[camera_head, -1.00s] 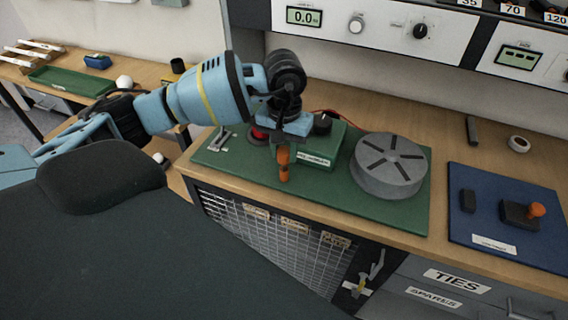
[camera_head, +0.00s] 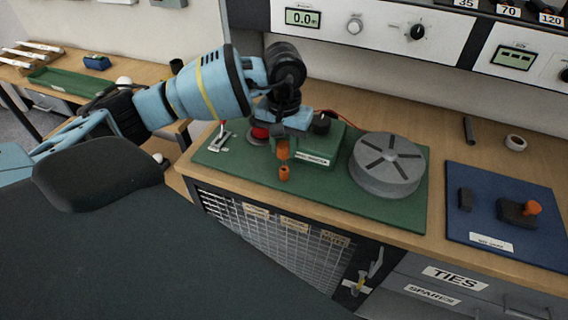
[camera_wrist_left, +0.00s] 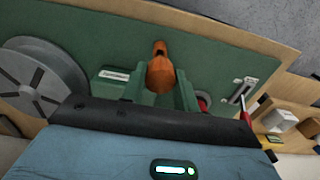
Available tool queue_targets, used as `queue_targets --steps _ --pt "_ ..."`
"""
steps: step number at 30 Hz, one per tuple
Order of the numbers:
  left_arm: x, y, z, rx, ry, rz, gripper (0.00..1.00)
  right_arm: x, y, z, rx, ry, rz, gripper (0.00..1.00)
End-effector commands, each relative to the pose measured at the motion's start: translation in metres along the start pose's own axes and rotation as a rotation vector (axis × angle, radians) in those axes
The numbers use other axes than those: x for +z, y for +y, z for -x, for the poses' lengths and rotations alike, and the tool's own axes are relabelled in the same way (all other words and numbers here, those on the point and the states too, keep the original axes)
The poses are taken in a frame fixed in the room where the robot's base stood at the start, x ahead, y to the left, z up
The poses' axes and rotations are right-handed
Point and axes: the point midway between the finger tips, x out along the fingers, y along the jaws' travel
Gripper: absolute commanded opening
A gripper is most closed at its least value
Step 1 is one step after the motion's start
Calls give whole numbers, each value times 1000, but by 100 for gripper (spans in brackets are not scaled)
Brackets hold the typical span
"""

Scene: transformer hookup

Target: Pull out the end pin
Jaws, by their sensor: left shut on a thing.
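My left gripper (camera_head: 283,143) points down over the green board and is shut on an orange pin (camera_head: 282,153), whose lower part shows below the fingers. In the left wrist view the orange pin (camera_wrist_left: 160,76) sits between the two fingers. A smaller orange piece (camera_head: 283,173) stands on the board just below the held pin, with a narrow gap between them in the head view. It also shows beyond the pin in the left wrist view (camera_wrist_left: 159,47). The fingers hide the pin's top. My right gripper is not in view.
A labelled green box (camera_head: 318,150) stands close behind the gripper. A grey slotted drum (camera_head: 386,166) is right of it on the green board (camera_head: 330,189). A red round part (camera_head: 259,133) and a metal lever (camera_head: 220,141) are left. A blue board (camera_head: 480,222) lies further right.

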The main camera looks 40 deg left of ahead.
Motion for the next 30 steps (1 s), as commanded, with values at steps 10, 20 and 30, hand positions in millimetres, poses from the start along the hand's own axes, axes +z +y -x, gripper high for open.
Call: queue_targets --steps 10,20,30 --pt "0 0 12 1 3 0 1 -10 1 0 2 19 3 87" --pt "0 0 35 1 4 0 1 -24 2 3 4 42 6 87" --pt "0 0 51 1 1 -1 1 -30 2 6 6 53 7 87"
